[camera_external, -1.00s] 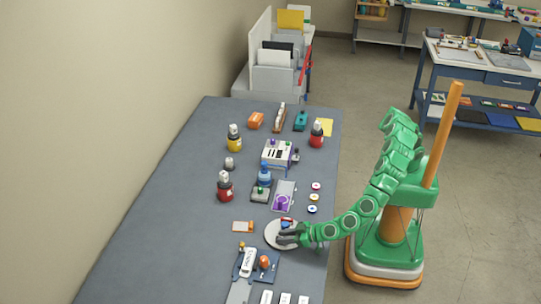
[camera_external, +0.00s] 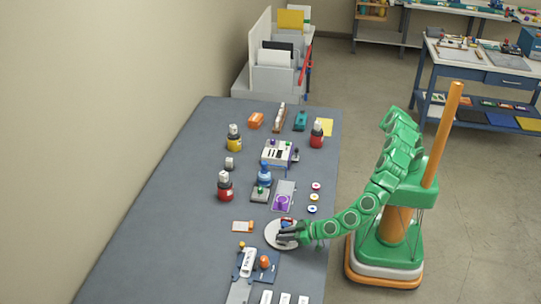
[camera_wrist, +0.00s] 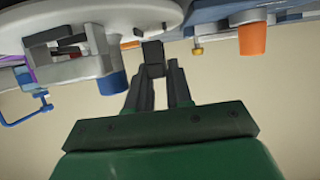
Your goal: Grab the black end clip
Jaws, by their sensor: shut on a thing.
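My gripper (camera_external: 284,238) is over the round white plate (camera_external: 270,232) near the right edge of the table. In the wrist view its two dark fingers (camera_wrist: 158,80) are close together, shut on a small black block, which I take for the black end clip (camera_wrist: 152,53). The clip sits at the fingertips, by the rim of the white plate (camera_wrist: 150,14). I cannot tell whether it touches the plate. In the outside view the clip cannot be told apart from the dark fingers. A red and blue part (camera_external: 286,222) lies on the plate behind the gripper.
A blue fixture (camera_external: 268,270) with an orange knob (camera_external: 264,261) stands just in front of the plate. An orange and white piece (camera_external: 243,227) lies to its left. A purple part (camera_external: 282,202) and small coloured rings (camera_external: 314,198) lie behind. The table's left side is clear.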

